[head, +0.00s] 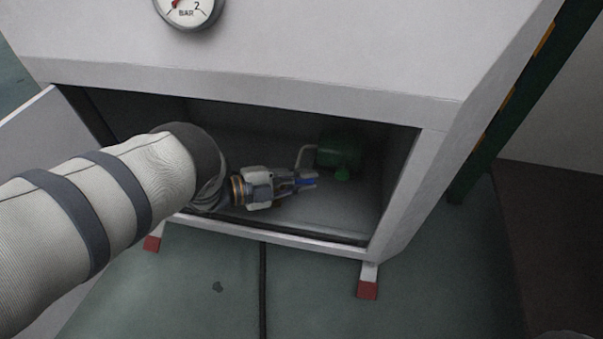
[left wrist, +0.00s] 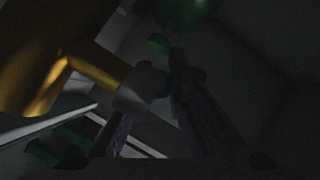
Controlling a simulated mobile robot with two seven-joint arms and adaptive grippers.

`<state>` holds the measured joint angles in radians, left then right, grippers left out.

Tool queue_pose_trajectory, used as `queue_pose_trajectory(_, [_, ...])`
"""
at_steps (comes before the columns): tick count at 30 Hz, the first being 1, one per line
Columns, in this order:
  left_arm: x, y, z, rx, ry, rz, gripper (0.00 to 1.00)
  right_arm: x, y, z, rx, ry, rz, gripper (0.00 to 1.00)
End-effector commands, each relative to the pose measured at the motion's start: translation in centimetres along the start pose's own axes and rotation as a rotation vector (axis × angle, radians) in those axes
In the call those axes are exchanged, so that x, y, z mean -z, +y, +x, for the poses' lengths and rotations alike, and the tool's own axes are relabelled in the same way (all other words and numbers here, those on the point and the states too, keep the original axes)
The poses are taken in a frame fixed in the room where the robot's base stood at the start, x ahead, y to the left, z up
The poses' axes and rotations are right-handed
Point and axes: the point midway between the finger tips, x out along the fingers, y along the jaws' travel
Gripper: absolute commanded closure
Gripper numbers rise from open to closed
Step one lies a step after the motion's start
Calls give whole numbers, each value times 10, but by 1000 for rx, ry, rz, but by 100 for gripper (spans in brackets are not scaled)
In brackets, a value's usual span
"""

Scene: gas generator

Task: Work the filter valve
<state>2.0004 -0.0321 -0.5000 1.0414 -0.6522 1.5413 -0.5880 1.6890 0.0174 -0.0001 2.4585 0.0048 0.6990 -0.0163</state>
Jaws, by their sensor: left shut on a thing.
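My left gripper (head: 308,180) reaches into the open lower compartment of the white generator cabinet. A thin grey bent pipe (head: 304,156) runs from the green body down toward the fingertips. In the dark left wrist view, the fingers are shut on a small grey valve part (left wrist: 143,88), joined to a gold-coloured piece (left wrist: 90,65). The fingers partly hide the part held. My right gripper is not in view.
The compartment's front sill (head: 275,236) and right side wall (head: 412,195) border the arm's opening. A door panel (head: 50,135) stands open at left. A pressure gauge (head: 188,10) is on the front above.

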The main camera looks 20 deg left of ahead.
Motion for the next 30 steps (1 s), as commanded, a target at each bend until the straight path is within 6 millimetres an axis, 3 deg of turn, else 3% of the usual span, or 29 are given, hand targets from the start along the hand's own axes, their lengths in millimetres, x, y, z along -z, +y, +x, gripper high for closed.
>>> queue_pose_trajectory(12, [7,8,-6,-106,165,43,100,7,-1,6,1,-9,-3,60])
queue_pose_trajectory(30, [10,9,-7,-126,199,51,100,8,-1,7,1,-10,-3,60])
